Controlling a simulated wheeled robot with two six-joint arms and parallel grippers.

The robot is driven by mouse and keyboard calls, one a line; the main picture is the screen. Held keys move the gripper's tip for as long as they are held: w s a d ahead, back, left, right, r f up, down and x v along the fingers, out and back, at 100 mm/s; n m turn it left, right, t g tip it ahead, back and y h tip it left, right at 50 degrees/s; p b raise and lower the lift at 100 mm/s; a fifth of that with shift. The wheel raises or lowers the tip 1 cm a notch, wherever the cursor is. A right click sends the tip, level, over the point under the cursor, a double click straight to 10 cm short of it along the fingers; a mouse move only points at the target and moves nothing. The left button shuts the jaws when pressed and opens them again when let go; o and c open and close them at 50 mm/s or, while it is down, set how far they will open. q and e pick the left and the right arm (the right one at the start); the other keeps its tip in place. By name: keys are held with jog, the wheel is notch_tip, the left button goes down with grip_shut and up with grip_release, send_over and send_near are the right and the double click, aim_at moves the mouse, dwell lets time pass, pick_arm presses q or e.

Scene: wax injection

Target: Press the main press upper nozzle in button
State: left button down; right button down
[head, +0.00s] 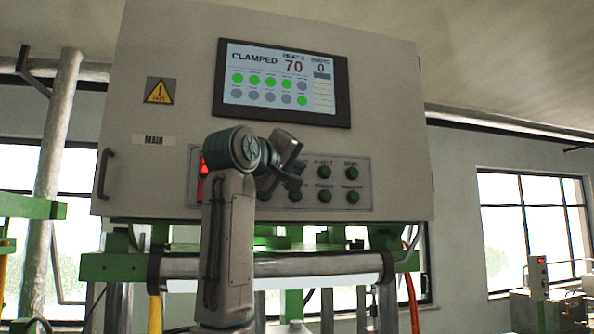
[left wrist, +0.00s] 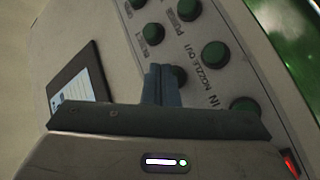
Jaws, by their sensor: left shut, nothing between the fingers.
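The main press button panel (head: 365,170) carries green buttons in two rows. My left gripper (head: 294,184) is at the panel's left-middle part and hides some buttons and labels. In the left wrist view its closed fingers (left wrist: 163,72) point at the panel, with their tips at a green button (left wrist: 178,75) partly hidden behind them. That button's label is covered, and I cannot tell whether the tips touch it. A button beside the printed "NOZZLE OUT" (left wrist: 215,54) and one beside "IN" (left wrist: 243,105) show in the other row. My right gripper is not in view.
The screen (head: 281,83) above the panel reads CLAMPED, 70 and 0. A red lit part (head: 203,172) shows left of my arm. A round bar (head: 320,267) runs below the cabinet (head: 375,60). A door handle (head: 104,174) sticks out at left.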

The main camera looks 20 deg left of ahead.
pick_arm(q)
jog(key=shift+w+a, duration=0.25)
jog(key=shift+w, duration=0.1)
dwell(0.7)
jog(key=shift+s+d+b, duration=0.45)
jog(key=shift+s+b, duration=0.05)
jog(key=shift+s, duration=0.3)
jog(key=s+d+b, duration=0.1)
jog(key=s, duration=0.1)
jog(key=s+d+b, duration=0.1)
jog(key=shift+s+d, duration=0.4)
